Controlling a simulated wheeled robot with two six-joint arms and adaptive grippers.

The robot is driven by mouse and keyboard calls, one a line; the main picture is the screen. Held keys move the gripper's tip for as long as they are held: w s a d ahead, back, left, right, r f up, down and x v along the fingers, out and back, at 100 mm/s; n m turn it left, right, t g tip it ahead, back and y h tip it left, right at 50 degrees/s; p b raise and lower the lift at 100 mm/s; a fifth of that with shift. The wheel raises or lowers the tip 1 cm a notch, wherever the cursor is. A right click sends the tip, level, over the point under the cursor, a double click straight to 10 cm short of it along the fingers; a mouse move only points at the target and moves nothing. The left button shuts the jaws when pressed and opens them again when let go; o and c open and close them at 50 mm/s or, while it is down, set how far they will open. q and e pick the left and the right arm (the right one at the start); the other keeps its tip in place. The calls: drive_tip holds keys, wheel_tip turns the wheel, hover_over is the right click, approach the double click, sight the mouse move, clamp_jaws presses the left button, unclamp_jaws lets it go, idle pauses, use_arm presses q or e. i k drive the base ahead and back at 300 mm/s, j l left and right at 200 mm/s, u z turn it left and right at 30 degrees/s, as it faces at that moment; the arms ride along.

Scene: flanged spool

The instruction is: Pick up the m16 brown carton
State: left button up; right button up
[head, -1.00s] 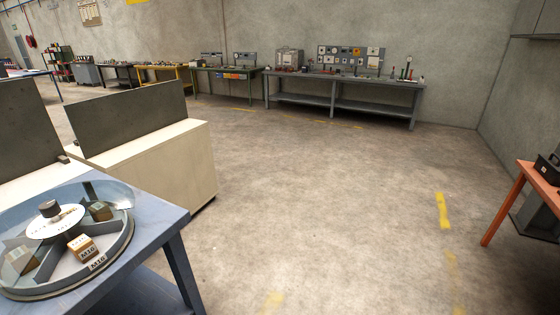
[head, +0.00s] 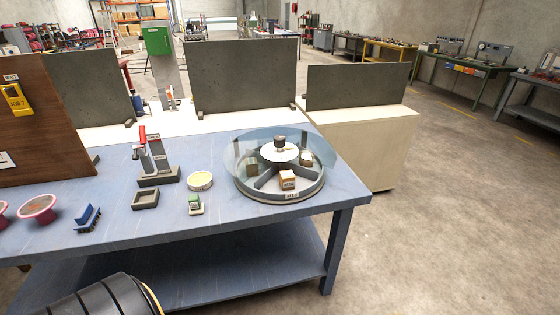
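A round carousel (head: 262,193) with a clear domed cover and dividers stands on the right part of the blue table. A small brown carton (head: 288,180) with a label sits in its front compartment; the print looks like M10 or M16, too small to be sure. Another brown carton (head: 306,159) sits in the right rear compartment, and one more (head: 252,166) shows at the left behind the cover. Their labels cannot be read. Neither of my grippers is in view.
The blue table (head: 225,224) also bears a red-handled stand (head: 150,160), a round cream-coloured tin (head: 200,181), a small green-topped item (head: 195,203), a blue holder (head: 88,218) and pink flanged spools (head: 37,209). Dark panels stand behind. The floor (head: 450,230) at right is clear.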

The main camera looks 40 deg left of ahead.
sight(287, 178)
drive_tip(key=u, duration=1.15)
drive_tip(key=i+l+u, duration=0.1)
drive_tip(key=l, duration=0.25)
drive_tip(key=i+l+u, duration=0.1)
drive_tip(key=l, duration=0.3)
drive_tip(key=i+l+u, duration=0.1)
drive_tip(key=i+l, duration=0.15)
drive_tip(key=l, duration=0.15)
drive_tip(key=i+l+u, duration=0.1)
drive_tip(key=l, duration=0.3)
